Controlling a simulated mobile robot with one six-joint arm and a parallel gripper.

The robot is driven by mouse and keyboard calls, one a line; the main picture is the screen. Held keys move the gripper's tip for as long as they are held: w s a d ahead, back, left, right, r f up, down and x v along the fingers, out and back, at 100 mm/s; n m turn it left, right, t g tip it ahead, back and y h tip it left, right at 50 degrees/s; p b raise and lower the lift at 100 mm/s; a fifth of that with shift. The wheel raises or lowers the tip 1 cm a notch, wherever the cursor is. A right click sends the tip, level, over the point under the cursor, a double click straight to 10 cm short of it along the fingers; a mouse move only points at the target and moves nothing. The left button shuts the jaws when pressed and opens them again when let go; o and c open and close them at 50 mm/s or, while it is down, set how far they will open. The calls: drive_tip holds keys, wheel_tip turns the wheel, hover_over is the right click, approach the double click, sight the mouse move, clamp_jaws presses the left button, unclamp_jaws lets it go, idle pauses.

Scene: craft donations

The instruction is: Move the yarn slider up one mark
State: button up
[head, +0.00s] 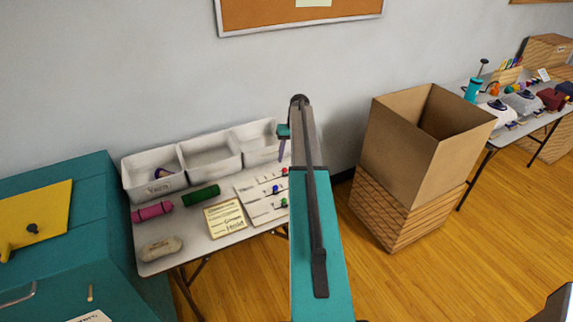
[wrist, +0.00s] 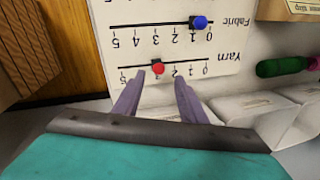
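The white slider board (head: 250,190) lies on the left table and also fills the top of the wrist view (wrist: 225,45). It appears upside down there. The yarn slider's red knob (wrist: 157,68) sits near mark 3, with 0 at the right end and 5 at the left; the red knob shows small in the head view (head: 284,171). My gripper (wrist: 157,84) is open and empty. Its two purple fingers point toward the yarn row, one on each side of the red knob. Contact cannot be told. In the head view my gripper (head: 282,158) is above the board's back edge.
The fabric slider's blue knob (wrist: 200,22) is beside the yarn row. White bins (head: 212,158) stand behind the board. A green roll (head: 200,195), a yellow note (head: 225,218) and a pink roll (head: 152,211) lie left of it. A cardboard box (head: 400,150) stands right of the table.

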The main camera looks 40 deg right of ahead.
wheel_tip(320, 180, up, 8)
drive_tip(key=d+b, duration=0.1)
drive_tip(key=b, duration=0.1)
drive_tip(key=shift+s+d, duration=0.2)
drive_tip(key=shift+s, duration=0.2)
idle(0.5)
